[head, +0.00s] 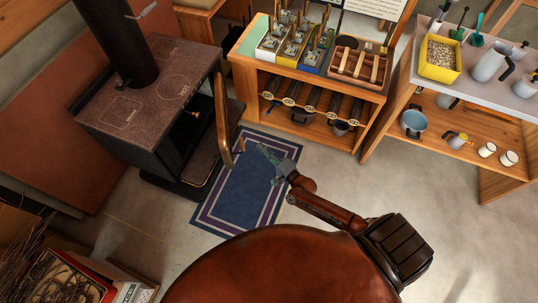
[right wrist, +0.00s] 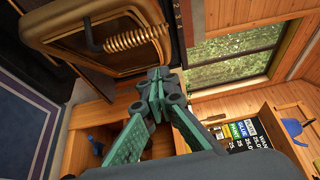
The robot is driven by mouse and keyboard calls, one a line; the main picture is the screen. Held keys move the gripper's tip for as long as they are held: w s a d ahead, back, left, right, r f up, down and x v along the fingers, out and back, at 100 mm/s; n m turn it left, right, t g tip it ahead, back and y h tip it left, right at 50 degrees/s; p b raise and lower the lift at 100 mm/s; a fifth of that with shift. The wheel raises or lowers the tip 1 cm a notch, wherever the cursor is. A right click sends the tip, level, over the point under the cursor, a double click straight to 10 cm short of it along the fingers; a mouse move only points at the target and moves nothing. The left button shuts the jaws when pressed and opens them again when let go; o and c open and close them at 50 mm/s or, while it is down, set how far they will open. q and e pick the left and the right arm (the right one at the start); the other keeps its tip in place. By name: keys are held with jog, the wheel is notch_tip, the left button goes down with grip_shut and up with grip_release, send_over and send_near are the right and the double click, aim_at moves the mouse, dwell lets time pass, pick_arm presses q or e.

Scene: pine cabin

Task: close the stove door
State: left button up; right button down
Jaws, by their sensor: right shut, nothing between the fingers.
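The black stove (head: 150,95) stands at the left in the head view, with its flue pipe rising from the top. Its door (head: 222,115) stands swung open, seen nearly edge-on as a brass-coloured frame reaching out toward the blue rug. In the right wrist view the door (right wrist: 75,42) fills the upper left, with a coiled handle (right wrist: 127,40) on its face. My right gripper (head: 262,148) is shut and empty, a little right of the door above the rug. In the right wrist view its green fingers (right wrist: 157,76) overlap the door's lower edge; contact cannot be told. My left gripper is out of view.
A blue bordered rug (head: 238,200) lies under the door and gripper. A wooden shelf unit (head: 372,92) with tools stands behind, and a workbench (head: 478,75) with mugs and jugs stands right. A crate of kindling (head: 75,270) is at lower left. Bare floor lies around the rug.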

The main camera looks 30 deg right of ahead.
jog(key=shift+w+a, duration=1.9)
jog(key=shift+w, duration=0.2)
jog(key=shift+a, duration=0.1)
